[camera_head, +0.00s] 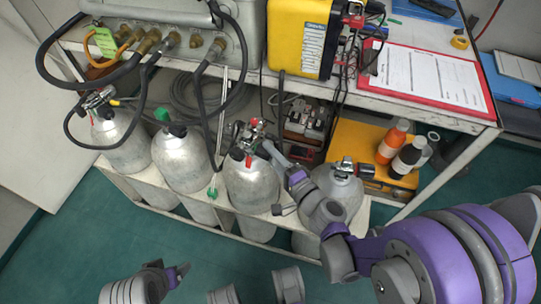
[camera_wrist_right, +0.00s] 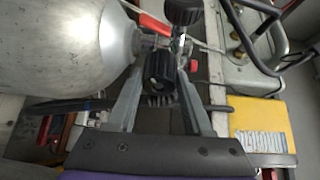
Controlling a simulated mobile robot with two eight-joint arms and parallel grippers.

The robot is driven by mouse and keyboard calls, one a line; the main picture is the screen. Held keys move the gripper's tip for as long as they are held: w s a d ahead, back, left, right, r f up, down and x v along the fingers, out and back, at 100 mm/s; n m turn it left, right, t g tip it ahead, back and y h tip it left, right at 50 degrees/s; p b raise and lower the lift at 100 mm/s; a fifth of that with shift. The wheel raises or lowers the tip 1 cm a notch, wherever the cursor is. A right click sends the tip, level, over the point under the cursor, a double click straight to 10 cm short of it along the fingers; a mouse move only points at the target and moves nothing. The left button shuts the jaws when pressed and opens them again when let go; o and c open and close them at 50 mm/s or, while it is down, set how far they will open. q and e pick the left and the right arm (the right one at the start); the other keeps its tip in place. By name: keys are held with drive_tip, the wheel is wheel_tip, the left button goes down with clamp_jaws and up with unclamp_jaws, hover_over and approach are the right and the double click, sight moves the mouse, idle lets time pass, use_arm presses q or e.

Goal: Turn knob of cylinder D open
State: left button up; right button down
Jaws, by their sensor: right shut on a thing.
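Silver cylinders stand in a row in the rack: one at far left (camera_head: 122,145), one beside it (camera_head: 183,162), a third (camera_head: 252,188) and one at right (camera_head: 342,192). I cannot read a letter D on any. My right gripper (camera_head: 266,147) reaches the valve of the third cylinder. In the right wrist view its fingers (camera_wrist_right: 159,88) are shut on a ribbed black knob (camera_wrist_right: 158,66), beside the cylinder's shoulder (camera_wrist_right: 95,40). A second black knob (camera_wrist_right: 182,11) sits above. My left gripper (camera_head: 176,274) is low at left, away from the cylinders; its jaw opening is unclear.
Black hoses (camera_head: 203,110) hang from the panel (camera_head: 190,25) near the valves. Orange and black bottles (camera_head: 393,142) stand at right. The green floor (camera_head: 80,245) is open in front.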

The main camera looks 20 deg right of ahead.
drive_tip(key=n+t, duration=0.1)
drive_tip(key=n, duration=0.1)
drive_tip(key=n+t+y+b, duration=0.1)
drive_tip(key=n, duration=0.2)
drive_tip(key=shift+f+n, duration=0.1)
drive_tip(key=shift+n, duration=0.2)
drive_tip(key=n+y, duration=0.1)
drive_tip(key=n, duration=0.2)
drive_tip(key=n+y, duration=0.1)
drive_tip(key=n, duration=0.2)
drive_tip(key=shift+n+t+y, duration=0.3)
drive_tip(key=shift+t+y, duration=0.1)
drive_tip(key=shift+c, duration=1.5)
unclamp_jaws()
